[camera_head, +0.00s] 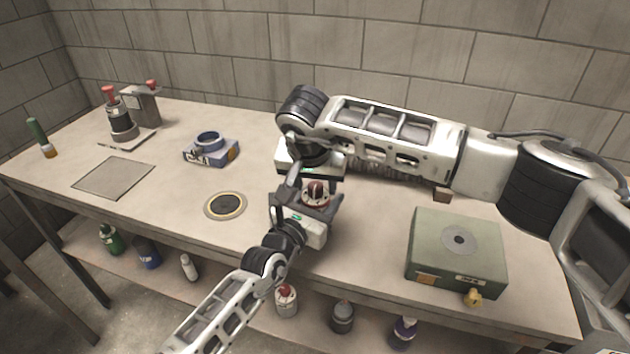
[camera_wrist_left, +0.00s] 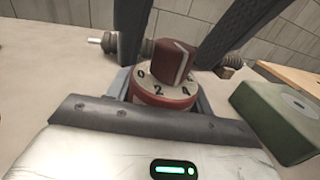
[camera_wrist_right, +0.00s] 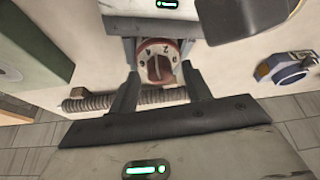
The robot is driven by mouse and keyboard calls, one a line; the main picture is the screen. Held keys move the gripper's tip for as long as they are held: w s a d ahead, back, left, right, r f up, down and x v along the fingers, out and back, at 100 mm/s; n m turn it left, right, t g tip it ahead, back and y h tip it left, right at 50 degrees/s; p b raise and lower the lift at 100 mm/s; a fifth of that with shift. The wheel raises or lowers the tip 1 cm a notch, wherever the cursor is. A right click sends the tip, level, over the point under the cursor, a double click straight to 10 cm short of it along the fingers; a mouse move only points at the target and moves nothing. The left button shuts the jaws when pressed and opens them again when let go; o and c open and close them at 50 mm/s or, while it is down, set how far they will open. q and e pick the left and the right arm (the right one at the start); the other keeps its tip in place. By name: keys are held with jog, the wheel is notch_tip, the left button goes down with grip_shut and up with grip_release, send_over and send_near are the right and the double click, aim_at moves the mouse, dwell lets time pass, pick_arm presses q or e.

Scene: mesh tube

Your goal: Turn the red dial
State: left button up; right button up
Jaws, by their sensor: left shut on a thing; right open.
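The red dial (camera_head: 316,194) is a round red-and-white body with a dark red knob and numbers on its face. In the left wrist view the dial (camera_wrist_left: 163,94) sits between my left gripper's (camera_wrist_left: 163,95) grey fingers, which are shut on the sides of its body. My right gripper (camera_wrist_right: 161,72) comes from the opposite side and is open. Its dark fingers stand on either side of the knob (camera_wrist_right: 158,70), with gaps showing on both sides. Whether the dial's underside touches the table is hidden.
A ribbed tube (camera_wrist_right: 150,97) lies behind the dial. A green box (camera_head: 457,250) stands to the right on the table. A blue ring-topped holder (camera_head: 210,148) and a round dark pad (camera_head: 226,205) are to the left. Bottles stand on the lower shelf.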

jog(key=c, duration=1)
jog(key=shift+m, duration=0.3)
jog(key=m+h, duration=0.1)
jog(key=m, duration=0.1)
jog(key=m+g+h, duration=0.1)
jog(key=m, duration=0.2)
jog(key=shift+w+a, duration=0.1)
jog(key=shift+a, duration=0.1)
jog(key=m+g, duration=0.1)
jog(key=m, duration=0.2)
jog(key=m+g+h, duration=0.1)
jog(key=m, duration=0.2)
jog(key=shift+w+h, duration=0.1)
jog(key=shift+h, duration=0.2)
jog(key=o, duration=1)
